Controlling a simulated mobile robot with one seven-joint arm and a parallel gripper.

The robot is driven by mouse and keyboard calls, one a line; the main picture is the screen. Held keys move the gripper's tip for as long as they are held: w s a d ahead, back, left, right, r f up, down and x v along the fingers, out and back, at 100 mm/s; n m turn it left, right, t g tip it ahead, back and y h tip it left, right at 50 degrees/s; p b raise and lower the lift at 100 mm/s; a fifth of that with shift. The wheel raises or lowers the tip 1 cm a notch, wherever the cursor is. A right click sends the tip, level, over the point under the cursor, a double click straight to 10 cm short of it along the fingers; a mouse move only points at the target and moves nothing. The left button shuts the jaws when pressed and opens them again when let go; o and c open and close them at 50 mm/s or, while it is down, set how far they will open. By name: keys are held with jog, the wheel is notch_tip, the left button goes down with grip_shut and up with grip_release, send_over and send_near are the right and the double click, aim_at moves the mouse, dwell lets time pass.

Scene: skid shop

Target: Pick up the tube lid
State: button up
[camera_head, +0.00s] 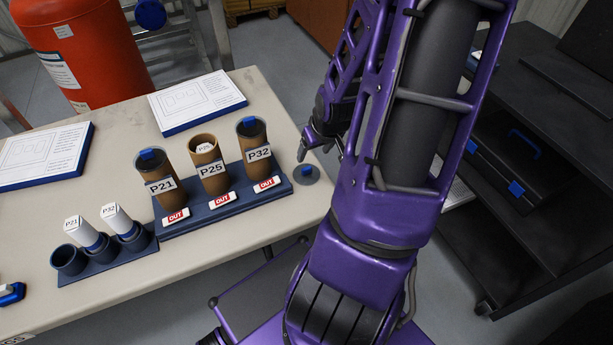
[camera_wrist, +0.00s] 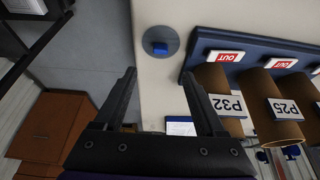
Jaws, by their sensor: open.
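The tube lid (camera_head: 307,176) is a grey disc with a blue knob. It lies flat on the table near the right edge, beside the tube rack. In the wrist view the lid (camera_wrist: 172,52) lies beyond the fingertips, roughly centred between them. My gripper (camera_head: 320,151) is open and empty, just behind and above the lid in the head view. Its two black fingers (camera_wrist: 159,74) are spread apart in the wrist view. The P25 tube (camera_head: 208,167) is uncapped, with a white P25-labelled piece inside. The P21 tube (camera_head: 158,188) and P32 tube (camera_head: 257,156) have blue-knobbed lids on.
The blue rack (camera_head: 279,184) with red OUT tags stands close to the lid. A smaller holder (camera_head: 107,258) with two white labelled pieces and one empty cup is at left. Document boards (camera_head: 198,102) lie behind. A dark shelf (camera_head: 520,225) stands right of the table.

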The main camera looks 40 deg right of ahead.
aim_at(307, 168)
jog(key=b+x, duration=0.4)
jog(key=x, duration=0.6)
jog(key=shift+f, duration=0.45)
jog(key=shift+c, duration=0.3)
jog(key=shift+a, duration=0.1)
grip_shut()
